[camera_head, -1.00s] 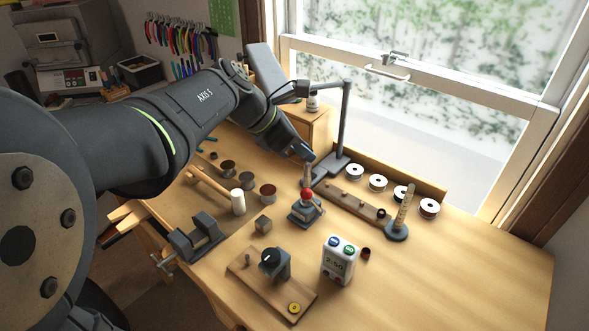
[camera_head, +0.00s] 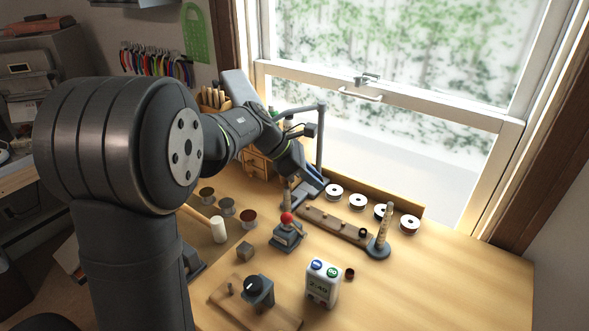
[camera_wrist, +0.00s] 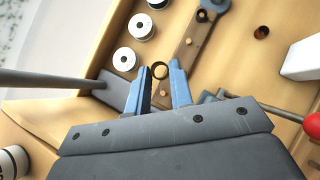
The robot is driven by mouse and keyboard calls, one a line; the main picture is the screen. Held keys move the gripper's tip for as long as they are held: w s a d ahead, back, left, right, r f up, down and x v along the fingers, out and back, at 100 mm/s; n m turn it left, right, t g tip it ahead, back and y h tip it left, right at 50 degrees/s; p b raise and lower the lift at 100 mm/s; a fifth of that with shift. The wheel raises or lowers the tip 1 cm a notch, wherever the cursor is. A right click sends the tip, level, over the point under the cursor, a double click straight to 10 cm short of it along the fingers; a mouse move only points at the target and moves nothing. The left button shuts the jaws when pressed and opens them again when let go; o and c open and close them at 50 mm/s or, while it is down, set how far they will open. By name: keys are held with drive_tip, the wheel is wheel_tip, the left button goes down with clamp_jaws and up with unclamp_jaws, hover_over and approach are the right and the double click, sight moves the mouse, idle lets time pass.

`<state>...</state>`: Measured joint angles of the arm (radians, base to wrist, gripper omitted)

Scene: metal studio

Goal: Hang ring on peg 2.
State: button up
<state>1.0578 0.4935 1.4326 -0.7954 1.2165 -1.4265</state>
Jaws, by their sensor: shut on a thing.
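My gripper (camera_wrist: 159,73) is shut on a small dark ring (camera_wrist: 160,70), held between the fingertips in the wrist view. The ring is too small to make out in the head view, where my gripper (camera_head: 300,197) is by the left end of the wooden peg board (camera_head: 335,223). The board (camera_wrist: 197,30) runs away below the ring in the wrist view, with short wooden pegs (camera_wrist: 188,42). A dark ring-like piece (camera_wrist: 202,15) is at its far end. Which peg is peg 2 I cannot tell. The ring appears apart from the pegs.
A ring mandrel (camera_head: 381,232) stands at the board's right end. A red-knobbed device (camera_head: 287,231) stands in front, close to my gripper. White spools (camera_head: 334,192) line the back, and a lamp post (camera_head: 320,150) rises behind. A timer (camera_head: 321,283) stands nearer. The table's right side is clear.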

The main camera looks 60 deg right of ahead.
sight(326, 214)
drive_tip(key=shift+s+f+m+g+y, duration=0.3)
drive_tip(key=shift+s+f+m+y, duration=0.2)
drive_tip(key=shift+s+f+m, duration=0.55)
drive_tip(key=shift+n, duration=0.25)
drive_tip(key=shift+s+f, duration=0.15)
drive_tip(key=shift+f, duration=2.3)
drive_tip(key=shift+f, duration=1.05)
drive_tip(key=o, duration=1)
drive_tip(key=shift+c, duration=0.2)
